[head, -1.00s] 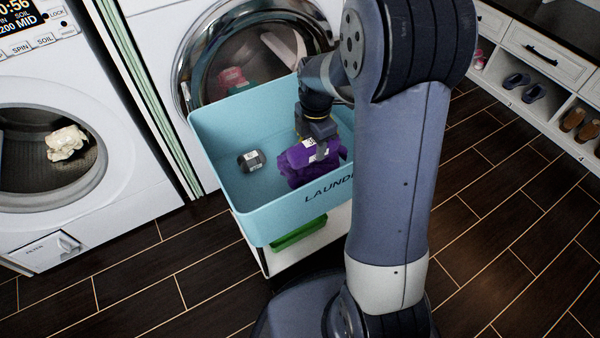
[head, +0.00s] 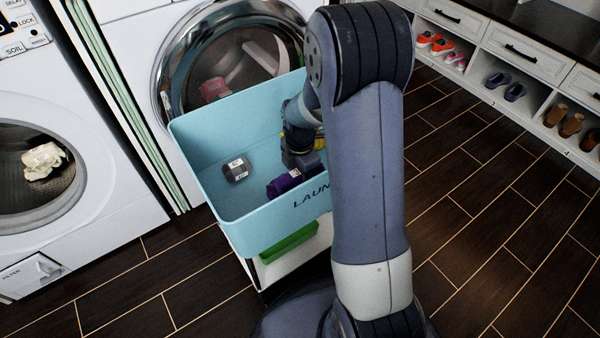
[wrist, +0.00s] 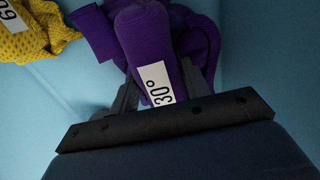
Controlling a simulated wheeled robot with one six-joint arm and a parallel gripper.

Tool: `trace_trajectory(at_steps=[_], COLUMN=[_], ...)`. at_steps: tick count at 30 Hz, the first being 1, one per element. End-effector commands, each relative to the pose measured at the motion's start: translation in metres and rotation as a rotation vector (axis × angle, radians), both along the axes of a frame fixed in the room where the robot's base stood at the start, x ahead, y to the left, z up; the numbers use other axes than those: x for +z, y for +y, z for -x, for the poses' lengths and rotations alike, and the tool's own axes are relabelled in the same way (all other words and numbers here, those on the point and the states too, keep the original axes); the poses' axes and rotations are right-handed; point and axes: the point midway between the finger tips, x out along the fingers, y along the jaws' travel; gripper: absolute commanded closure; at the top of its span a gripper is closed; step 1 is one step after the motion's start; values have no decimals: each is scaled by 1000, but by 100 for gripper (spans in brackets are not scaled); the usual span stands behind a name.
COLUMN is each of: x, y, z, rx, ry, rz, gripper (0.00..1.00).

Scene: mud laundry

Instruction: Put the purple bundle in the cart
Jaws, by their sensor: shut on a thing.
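The purple bundle (head: 286,183) is down inside the blue laundry cart (head: 240,221), near its front wall, partly hidden by that wall and my arm. In the wrist view the purple bundle (wrist: 150,48) shows a white tag reading 30°. My gripper (wrist: 160,88) is shut on it, one finger on each side. In the head view my gripper (head: 300,168) reaches down into the cart, its fingertips hidden. I cannot tell whether the bundle touches the cart floor.
A dark grey bundle (head: 236,169) with a white tag lies in the cart, left of the purple one. A yellow bundle (wrist: 38,32) lies beside the purple one. Washer doors stand behind and left. A shoe shelf (head: 520,65) is at the right. Something green (head: 288,243) sits under the basket.

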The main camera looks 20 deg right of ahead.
Motion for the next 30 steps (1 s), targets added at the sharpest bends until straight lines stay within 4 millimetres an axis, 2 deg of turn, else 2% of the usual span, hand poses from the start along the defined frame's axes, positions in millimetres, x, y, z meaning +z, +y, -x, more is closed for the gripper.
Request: trace_trajectory(at_steps=[4,5,12,22,26,30], x=[-4,-3,-3,3,23,55], y=[0,0,0,0,0,0], z=[0,0,0,0,-1,-1], rx=[0,0,0,0,0,0], ry=[0,0,1,-1,-2,-4], rz=[0,0,0,0,0,0], gripper=[95,53,34,33,33,33])
